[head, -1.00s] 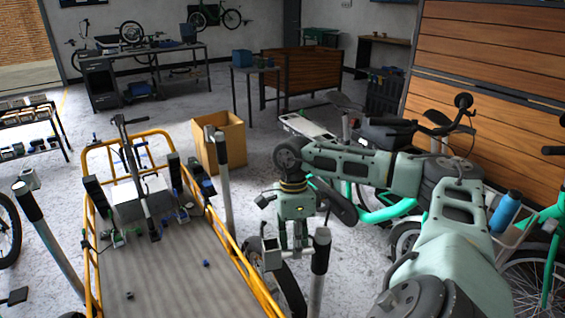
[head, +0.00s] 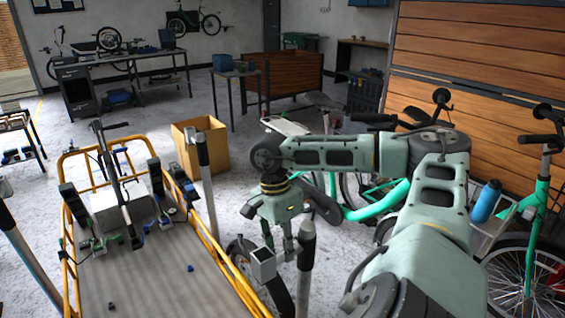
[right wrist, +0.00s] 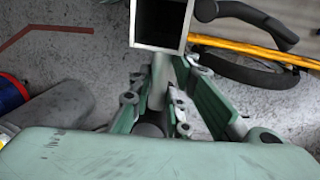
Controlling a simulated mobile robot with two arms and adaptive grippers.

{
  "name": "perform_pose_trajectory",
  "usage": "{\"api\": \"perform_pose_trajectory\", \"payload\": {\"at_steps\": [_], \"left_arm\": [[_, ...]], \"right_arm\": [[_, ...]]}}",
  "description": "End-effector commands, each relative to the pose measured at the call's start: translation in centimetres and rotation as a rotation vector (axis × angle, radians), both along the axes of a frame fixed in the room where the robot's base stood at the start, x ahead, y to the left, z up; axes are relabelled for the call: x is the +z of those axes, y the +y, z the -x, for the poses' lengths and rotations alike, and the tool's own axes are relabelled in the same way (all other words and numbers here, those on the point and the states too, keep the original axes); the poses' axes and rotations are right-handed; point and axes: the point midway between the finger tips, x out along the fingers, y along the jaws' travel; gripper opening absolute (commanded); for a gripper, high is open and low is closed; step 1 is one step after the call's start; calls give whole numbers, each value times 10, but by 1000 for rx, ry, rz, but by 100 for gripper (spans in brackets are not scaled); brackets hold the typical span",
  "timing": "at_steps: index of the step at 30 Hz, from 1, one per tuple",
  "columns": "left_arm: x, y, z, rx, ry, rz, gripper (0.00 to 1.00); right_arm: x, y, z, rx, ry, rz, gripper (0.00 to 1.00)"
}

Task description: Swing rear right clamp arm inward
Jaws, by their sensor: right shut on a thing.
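My right gripper (head: 280,242) points down beside the orange-framed cargo deck (head: 180,275). In the right wrist view its green fingers (right wrist: 166,85) close around a grey metal bar (right wrist: 157,84), which I take for the clamp arm. The exact contact is partly hidden by my gripper. My left gripper is out of view.
Another grey post (head: 204,165) stands at the deck's far right, near a cardboard box (head: 212,150). A wheel (head: 240,262) is below my gripper. Green bikes (head: 375,205) stand close behind and right of my right arm. Small clamps and a bar sit on the deck.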

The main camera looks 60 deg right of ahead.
Motion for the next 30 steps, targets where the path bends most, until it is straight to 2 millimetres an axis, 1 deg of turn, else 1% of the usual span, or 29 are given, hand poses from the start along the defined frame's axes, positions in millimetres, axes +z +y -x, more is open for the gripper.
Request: {"api": "perform_pose_trajectory", "payload": {"at_steps": [5, 6, 11, 12, 19, 22, 26, 30], "left_arm": [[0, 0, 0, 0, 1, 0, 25], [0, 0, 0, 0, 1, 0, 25], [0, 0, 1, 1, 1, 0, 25], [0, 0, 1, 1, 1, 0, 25], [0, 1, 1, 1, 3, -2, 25], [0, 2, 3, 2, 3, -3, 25], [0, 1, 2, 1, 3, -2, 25], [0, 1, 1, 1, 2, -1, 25]], "right_arm": [[1, 0, 1, 10, 1, 2, 0], [1, 0, 1, 10, 1, 2, 20], [0, 0, 1, 6, 2, 1, 34], [0, 0, 0, 6, 2, 1, 36], [0, 0, 0, 4, 1, 1, 36], [3, 0, -1, 4, 0, 0, 36], [19, -2, -4, 4, -3, 1, 36], [43, -3, -10, 5, -4, -1, 36]]}}
